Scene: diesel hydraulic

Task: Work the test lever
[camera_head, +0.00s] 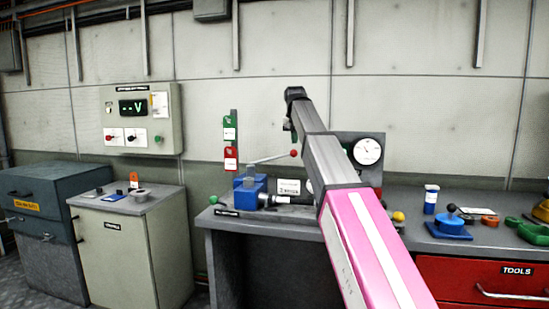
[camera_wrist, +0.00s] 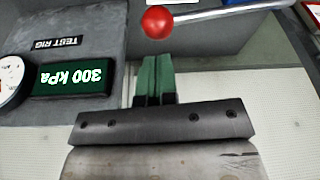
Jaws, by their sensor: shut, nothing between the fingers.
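The test lever is a thin grey rod with a red ball knob (camera_head: 293,153). It rises slightly to the right from the blue pump (camera_head: 249,192) on the grey bench. In the wrist view the red knob (camera_wrist: 157,22) is just beyond my fingertips, with the rod (camera_wrist: 225,14) running off to the right. My gripper (camera_wrist: 155,58) is shut and empty, its green fingers together. The knob appears apart from the fingers, though the depth gap is hard to judge. In the head view my arm hides part of the rig, and the fingers are barely visible.
The test rig has a round gauge (camera_head: 367,151) and a display reading 300 kPa (camera_wrist: 72,78). Red and green tags (camera_head: 230,128) hang behind the pump. A blue-and-white can (camera_head: 430,199) and a blue-based knob (camera_head: 449,224) stand to the right. A cabinet (camera_head: 150,244) stands left.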

